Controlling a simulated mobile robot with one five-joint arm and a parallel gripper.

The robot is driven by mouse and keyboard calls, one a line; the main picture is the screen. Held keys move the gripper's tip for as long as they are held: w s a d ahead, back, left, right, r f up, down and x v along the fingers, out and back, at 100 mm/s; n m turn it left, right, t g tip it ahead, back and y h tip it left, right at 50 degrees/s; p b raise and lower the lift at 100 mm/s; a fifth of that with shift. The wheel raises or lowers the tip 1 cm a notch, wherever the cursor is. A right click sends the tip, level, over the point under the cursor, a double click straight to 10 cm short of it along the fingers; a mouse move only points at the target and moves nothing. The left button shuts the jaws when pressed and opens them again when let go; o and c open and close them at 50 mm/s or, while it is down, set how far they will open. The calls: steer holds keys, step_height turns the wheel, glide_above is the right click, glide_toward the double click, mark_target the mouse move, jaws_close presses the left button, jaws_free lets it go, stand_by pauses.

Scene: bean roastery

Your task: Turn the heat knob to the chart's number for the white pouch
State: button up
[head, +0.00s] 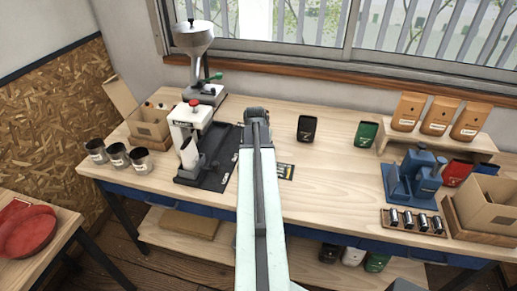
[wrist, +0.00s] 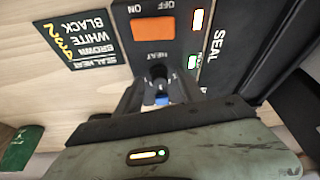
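The heat knob (wrist: 158,73) is a small dark knob below the HEAT label on the black sealer panel (wrist: 185,62). My gripper (wrist: 160,94) is open, with one finger on each side of the knob; I cannot tell if they touch it. The knob's pointer setting is not readable. The chart (wrist: 80,38) lies beside the panel, listing BLACK, WHITE and BROWN with yellow digits; the middle one, by WHITE, looks like 3. The chart also shows in the head view (head: 285,172). There my arm hides the knob and fingers. A white pouch (head: 353,256) stands on the lower shelf.
An orange ON/OFF switch (wrist: 154,28) sits next to the knob. A white grinder-like machine (head: 190,125) and metal cups (head: 117,155) stand left. A black pouch (head: 307,128), green pouch (head: 365,134) and blue device (head: 412,180) stand right.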

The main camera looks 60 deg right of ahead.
steer(key=shift+r, duration=0.15)
steer(key=p+v, duration=0.7)
steer(key=shift+a+r, duration=0.15)
steer(key=shift+r, duration=0.1)
steer(key=shift+s, duration=0.1)
